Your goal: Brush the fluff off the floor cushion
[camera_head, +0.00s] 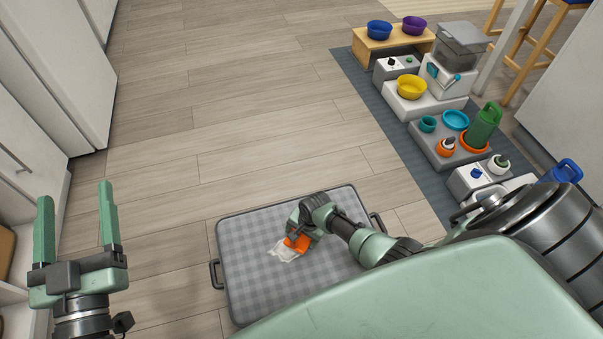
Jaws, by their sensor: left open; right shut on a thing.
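The floor cushion (250,224) is a grey checked pad with a dark rim and side handles, flat on the floor in the lower middle of the head view. Pale fluff (287,253) lies on its middle. My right gripper (299,232) is over the cushion, shut on an orange thing (297,243), seemingly the brush, right at the fluff. My own gripper and wrist hide part of it, and I cannot tell if it touches the cushion. My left gripper (77,222) is open and empty, left of the cushion.
A dark mat (361,82) at the right bears bowls, including a yellow bowl (411,87), a feeder (455,70), a green watering can (484,126) and several grey blocks. A wooden stand (393,45) is behind. White cabinets (62,70) line the left. The middle floor is clear.

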